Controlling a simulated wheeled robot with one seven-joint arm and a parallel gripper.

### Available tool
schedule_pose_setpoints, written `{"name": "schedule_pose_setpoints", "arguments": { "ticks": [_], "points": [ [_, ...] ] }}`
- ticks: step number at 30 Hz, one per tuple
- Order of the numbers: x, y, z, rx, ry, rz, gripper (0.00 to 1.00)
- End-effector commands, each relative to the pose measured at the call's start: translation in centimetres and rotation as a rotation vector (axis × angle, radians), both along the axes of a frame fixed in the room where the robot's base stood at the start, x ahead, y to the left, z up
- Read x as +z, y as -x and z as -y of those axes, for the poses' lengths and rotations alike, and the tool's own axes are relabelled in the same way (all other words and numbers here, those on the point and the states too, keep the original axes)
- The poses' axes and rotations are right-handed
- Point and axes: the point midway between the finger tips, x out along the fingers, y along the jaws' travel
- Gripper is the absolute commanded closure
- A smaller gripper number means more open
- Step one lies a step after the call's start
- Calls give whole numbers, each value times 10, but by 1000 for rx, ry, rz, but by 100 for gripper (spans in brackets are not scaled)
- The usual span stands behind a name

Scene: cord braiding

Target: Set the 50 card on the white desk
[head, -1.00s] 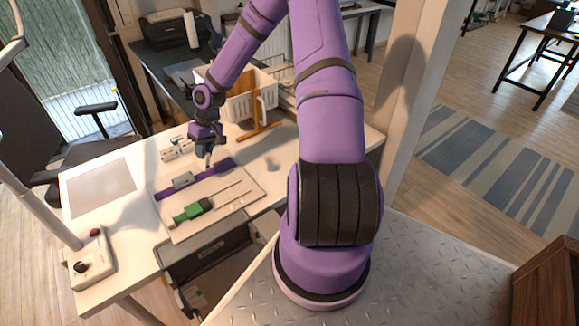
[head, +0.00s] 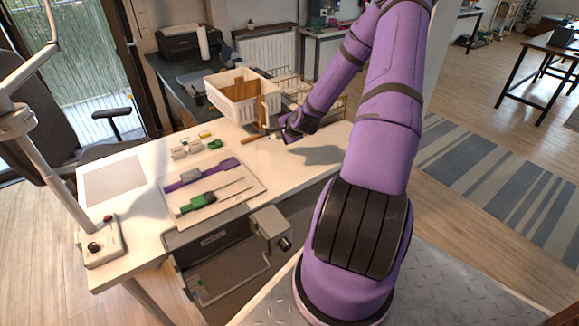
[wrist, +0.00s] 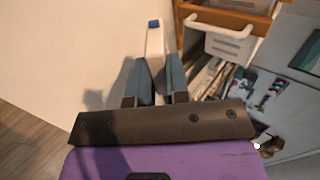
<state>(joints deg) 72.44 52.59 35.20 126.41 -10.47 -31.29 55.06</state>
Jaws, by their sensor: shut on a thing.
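My gripper (head: 283,124) is over the back right part of the white desk (head: 240,153), near the wooden stand. In the wrist view, its two grey-blue fingers (wrist: 158,78) are closed on a slim white piece with a blue end (wrist: 154,37), which points away from the palm. I see no number on this piece, so I cannot tell whether it is the 50 card. The wrist view shows the pale desk top to the left of the fingers.
A white basket (head: 232,106) and a wooden stand (head: 262,118) are at the desk's back edge. A board (head: 240,193) with purple and green cord pieces lies mid-desk. Small grey, green and yellow parts lie behind it. A control box (head: 101,247) is at front left.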

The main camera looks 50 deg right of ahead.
Motion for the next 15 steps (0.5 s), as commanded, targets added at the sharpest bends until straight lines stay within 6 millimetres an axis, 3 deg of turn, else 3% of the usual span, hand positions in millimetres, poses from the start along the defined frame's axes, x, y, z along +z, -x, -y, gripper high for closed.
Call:
{"name": "schedule_pose_setpoints", "arguments": {
  "ticks": [8, 15],
  "points": [
    [-7, 5, 11, -69, 4, 19, 100],
    [-35, 5, 10, -67, 3, 17, 100]
  ]
}}
